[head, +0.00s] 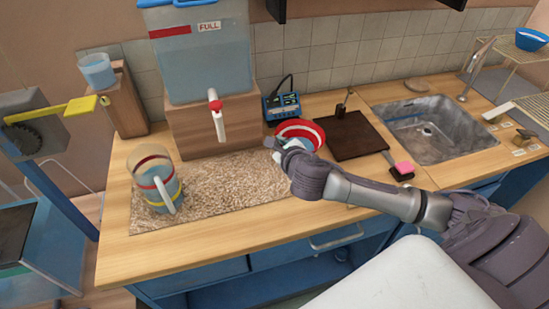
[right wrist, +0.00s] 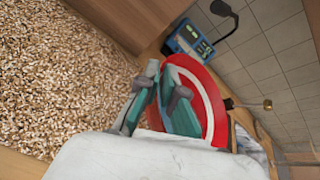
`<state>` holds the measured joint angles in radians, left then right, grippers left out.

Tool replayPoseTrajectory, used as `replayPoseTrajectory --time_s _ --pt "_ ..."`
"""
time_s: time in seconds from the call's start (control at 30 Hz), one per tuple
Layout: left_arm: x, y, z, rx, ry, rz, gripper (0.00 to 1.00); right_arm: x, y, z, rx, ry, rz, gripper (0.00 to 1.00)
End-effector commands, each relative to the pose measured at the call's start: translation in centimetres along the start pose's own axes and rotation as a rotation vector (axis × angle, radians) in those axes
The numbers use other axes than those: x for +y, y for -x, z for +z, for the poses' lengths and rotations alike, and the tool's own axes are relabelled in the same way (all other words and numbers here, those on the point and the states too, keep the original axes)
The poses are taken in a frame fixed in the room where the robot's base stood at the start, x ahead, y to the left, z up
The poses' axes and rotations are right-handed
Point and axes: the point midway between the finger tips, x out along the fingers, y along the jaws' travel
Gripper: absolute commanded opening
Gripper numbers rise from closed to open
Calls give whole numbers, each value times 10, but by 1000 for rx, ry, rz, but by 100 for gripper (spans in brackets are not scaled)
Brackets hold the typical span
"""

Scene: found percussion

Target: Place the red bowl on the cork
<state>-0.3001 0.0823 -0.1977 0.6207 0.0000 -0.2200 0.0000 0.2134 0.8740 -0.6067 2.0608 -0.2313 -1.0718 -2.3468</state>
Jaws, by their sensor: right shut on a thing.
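The red bowl (head: 301,129) has a pale band and shows just beyond my right gripper (head: 276,146) in the head view. In the right wrist view the bowl (right wrist: 213,108) is tilted, with its rim between the teal fingers of my right gripper (right wrist: 160,100). That gripper is shut on the rim. The cork (head: 222,190) is a speckled brown mat on the counter, left of the bowl; it also fills the left of the right wrist view (right wrist: 60,70). The bowl is at the mat's right end; I cannot tell how high it is held. My left gripper is not in view.
A clear jug (head: 154,180) with red and yellow bands stands on the mat's left end. A water tank (head: 196,50) on a wooden block stands behind the mat. A blue device (head: 282,107), a dark board (head: 348,135) and a sink (head: 430,128) lie further right. Most of the mat is bare.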

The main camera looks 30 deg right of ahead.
Motion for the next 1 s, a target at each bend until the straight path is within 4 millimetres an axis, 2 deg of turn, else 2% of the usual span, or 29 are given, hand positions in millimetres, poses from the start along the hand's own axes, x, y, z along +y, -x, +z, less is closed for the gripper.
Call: replayPoseTrajectory --time_s 0.03,0.13,0.27,0.57,0.77,0.8,0.9,0.93,1.0 --pt "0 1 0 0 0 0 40 9 0 -1 1 -2 2 0" --pt "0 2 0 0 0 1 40 18 1 -3 0 0 0 0" --pt "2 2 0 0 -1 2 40 24 0 -6 0 1 -1 0" --pt "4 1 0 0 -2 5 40 38 -14 -37 2 2 -2 0" --pt "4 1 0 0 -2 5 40 38 -15 -37 -1 1 -1 0" --pt "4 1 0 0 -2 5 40 39 -15 -38 0 1 0 11" --pt "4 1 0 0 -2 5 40 38 -15 -38 0 1 0 27" --pt "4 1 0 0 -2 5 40 38 -15 -38 0 1 0 31" --pt "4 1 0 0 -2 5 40 38 -15 -38 0 2 0 31"
